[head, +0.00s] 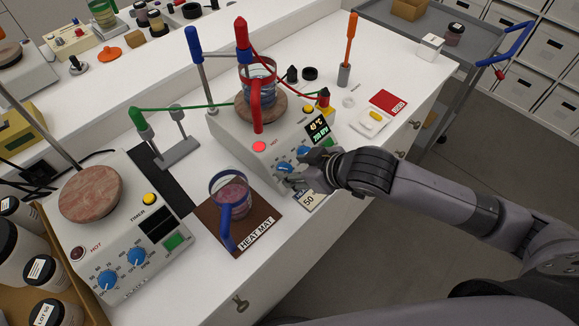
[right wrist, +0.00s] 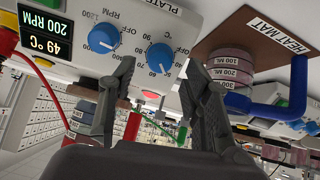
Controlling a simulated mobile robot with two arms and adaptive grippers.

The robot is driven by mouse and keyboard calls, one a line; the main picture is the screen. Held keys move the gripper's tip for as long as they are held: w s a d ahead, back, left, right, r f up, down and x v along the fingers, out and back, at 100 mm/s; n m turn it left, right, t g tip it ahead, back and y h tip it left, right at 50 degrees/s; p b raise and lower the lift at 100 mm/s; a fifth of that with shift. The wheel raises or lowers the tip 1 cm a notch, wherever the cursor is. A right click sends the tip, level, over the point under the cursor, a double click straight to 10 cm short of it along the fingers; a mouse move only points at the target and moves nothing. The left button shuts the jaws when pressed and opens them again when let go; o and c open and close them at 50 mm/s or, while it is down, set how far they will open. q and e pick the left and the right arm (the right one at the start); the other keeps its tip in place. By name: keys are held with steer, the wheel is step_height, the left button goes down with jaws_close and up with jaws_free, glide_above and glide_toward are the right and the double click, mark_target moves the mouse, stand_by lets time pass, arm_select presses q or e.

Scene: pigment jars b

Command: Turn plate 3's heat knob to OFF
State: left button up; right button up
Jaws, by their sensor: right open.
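The middle hot plate (head: 228,128) has two blue knobs on its sloped front. Its heat knob (head: 284,168) is on the left, and the stirring knob (head: 302,152) is beside the display. My right gripper (head: 299,172) is open right in front of the panel. In the right wrist view the heat knob (right wrist: 159,57) lies between the fingertips and just beyond them, with no visible contact. Its pale mark is on the numbers, away from OFF. The stirring knob (right wrist: 103,39) is left of the fingers. The plate's number is not readable. My left gripper is not in view.
A beaker with a red holder (head: 254,98) stands on the plate's round top, beside a red lamp (head: 259,147). A blue-handled beaker (head: 231,188) sits on the brown heat mat (head: 208,219). Another hot plate (head: 110,262) is at left. A "50" card (head: 311,201) lies below the gripper.

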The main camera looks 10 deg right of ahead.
mark_target(288, 169)
steer(key=shift+x, duration=1.6)
steer(key=shift+c, duration=0.6)
jaws_close()
